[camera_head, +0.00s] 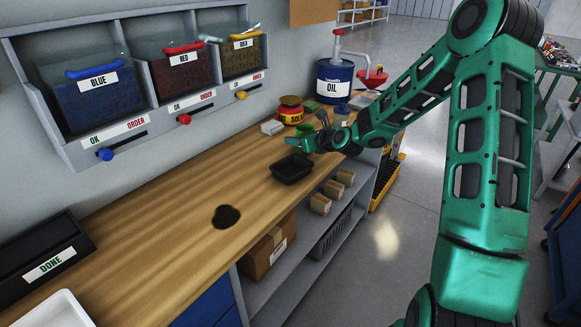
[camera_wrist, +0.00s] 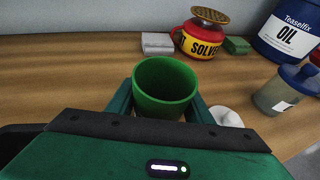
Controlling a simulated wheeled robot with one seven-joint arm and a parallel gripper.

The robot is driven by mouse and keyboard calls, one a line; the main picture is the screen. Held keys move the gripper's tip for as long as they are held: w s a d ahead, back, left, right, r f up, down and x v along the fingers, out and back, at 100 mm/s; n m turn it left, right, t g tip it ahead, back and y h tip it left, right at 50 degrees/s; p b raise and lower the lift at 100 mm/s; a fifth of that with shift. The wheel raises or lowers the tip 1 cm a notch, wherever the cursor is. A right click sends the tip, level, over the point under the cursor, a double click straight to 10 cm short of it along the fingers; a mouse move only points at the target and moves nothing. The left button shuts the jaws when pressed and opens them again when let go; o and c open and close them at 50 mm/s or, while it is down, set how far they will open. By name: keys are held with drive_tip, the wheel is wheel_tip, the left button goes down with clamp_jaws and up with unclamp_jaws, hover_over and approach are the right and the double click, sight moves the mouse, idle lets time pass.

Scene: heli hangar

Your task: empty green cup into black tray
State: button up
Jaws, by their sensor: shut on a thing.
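The green cup (camera_wrist: 165,86) is between the two fingers of my gripper (camera_wrist: 164,104) in the wrist view, and the gripper is shut on it. The cup's mouth faces the wrist camera; I see only green inside, and its lower part is hidden by my gripper. In the head view the cup (camera_head: 304,134) is small and partly hidden by my gripper (camera_head: 318,142), above the far part of the wooden bench. The black tray (camera_head: 292,169) stands on the bench just nearer than the cup. A dark edge at the lower left of the wrist view may be this tray.
A red and yellow solvent can (camera_head: 291,111), a grey block (camera_head: 272,127) and a blue oil drum (camera_head: 334,80) stand behind. A white round thing (camera_wrist: 226,116) is right of the cup. The bench (camera_head: 170,230) has free room around a dark hole (camera_head: 226,216).

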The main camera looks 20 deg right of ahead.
drive_tip(key=shift+n+g+y, duration=0.3)
drive_tip(key=shift+n+y, duration=0.7)
drive_tip(key=shift+y, duration=0.2)
drive_tip(key=shift+s+a+n+g+y, duration=0.25)
drive_tip(key=shift+n+g+y, duration=0.25)
drive_tip(key=shift+n+y, duration=0.3)
drive_tip(key=shift+s+a+r+n+g+y, duration=0.1)
drive_tip(key=shift+s+r+n+g+y, duration=0.05)
drive_tip(key=shift+s+n+g+y, duration=0.8)
drive_tip(key=shift+s+r+n+g+y, duration=0.15)
drive_tip(key=shift+s+n+g+y, duration=0.3)
drive_tip(key=shift+n, duration=0.3)
drive_tip(key=shift+r, duration=0.1)
drive_tip(key=shift+s+r, duration=0.1)
